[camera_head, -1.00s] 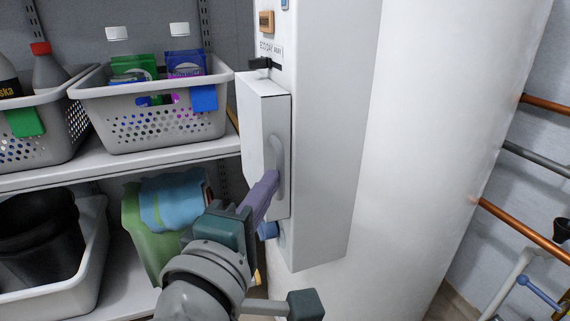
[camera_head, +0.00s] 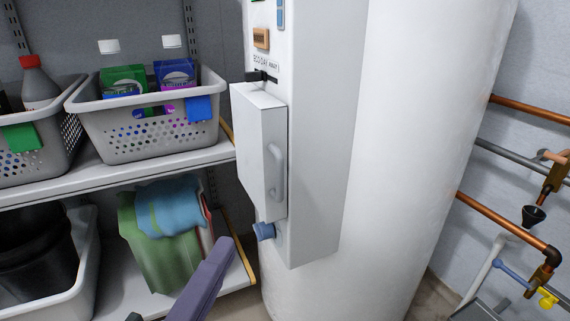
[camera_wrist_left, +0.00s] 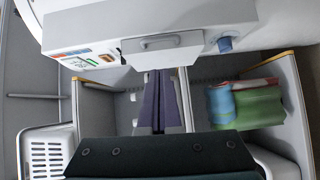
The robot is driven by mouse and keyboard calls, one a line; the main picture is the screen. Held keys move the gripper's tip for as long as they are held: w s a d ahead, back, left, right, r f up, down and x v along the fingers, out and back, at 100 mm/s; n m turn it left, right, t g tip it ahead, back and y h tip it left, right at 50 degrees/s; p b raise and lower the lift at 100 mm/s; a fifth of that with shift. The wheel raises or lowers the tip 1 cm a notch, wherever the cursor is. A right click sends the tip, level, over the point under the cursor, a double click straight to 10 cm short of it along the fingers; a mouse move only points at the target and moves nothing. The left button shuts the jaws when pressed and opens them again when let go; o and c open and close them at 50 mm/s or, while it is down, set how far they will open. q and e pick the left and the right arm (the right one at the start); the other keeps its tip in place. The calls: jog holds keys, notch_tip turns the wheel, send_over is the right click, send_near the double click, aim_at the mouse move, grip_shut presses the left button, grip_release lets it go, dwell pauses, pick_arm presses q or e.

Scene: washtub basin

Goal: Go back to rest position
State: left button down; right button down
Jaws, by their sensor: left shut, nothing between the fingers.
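My left gripper (camera_head: 205,283) shows at the bottom of the head view as purple fingers, shut and empty. It is below and apart from the grey box door (camera_head: 262,150) with its curved handle (camera_head: 277,172) on the tall white tank (camera_head: 430,130). In the left wrist view the shut purple fingers (camera_wrist_left: 160,100) point up the middle, and the box handle (camera_wrist_left: 162,42) is beyond their tips. My right gripper is not in view.
A shelf unit at left holds a grey basket (camera_head: 150,125) with packets. Folded cloths (camera_head: 165,215) and a white bin (camera_head: 85,270) are on the lower shelf. Copper pipes (camera_head: 530,110) run along the wall at right.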

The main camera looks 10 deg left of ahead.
pick_arm(q)
jog(key=s+d+r+m+g+h+p, duration=0.2)
jog(key=r+m+g+p, duration=0.2)
jog(key=r+m+p, duration=0.35)
jog(key=s+d+r+m+g+h+p, duration=0.1)
jog(key=s+r+m+g+h+p, duration=0.15)
jog(key=r+m+p, duration=0.45)
jog(key=s+a+r+m+g+y+p, duration=0.25)
jog(key=s+a+r+g+p, duration=0.2)
jog(key=r+p, duration=0.35)
jog(key=s+a+r+m+g+y+p, duration=0.25)
jog(key=s+a+r+p, duration=0.35)
jog(key=p, duration=0.4)
notch_tip(320, 180, up, 36)
jog(key=p, duration=3.6)
jog(key=shift+s+a+n+g+y, duration=0.15)
jog(key=shift+s+n+g+y, duration=0.2)
jog(key=shift+n+y, duration=0.1)
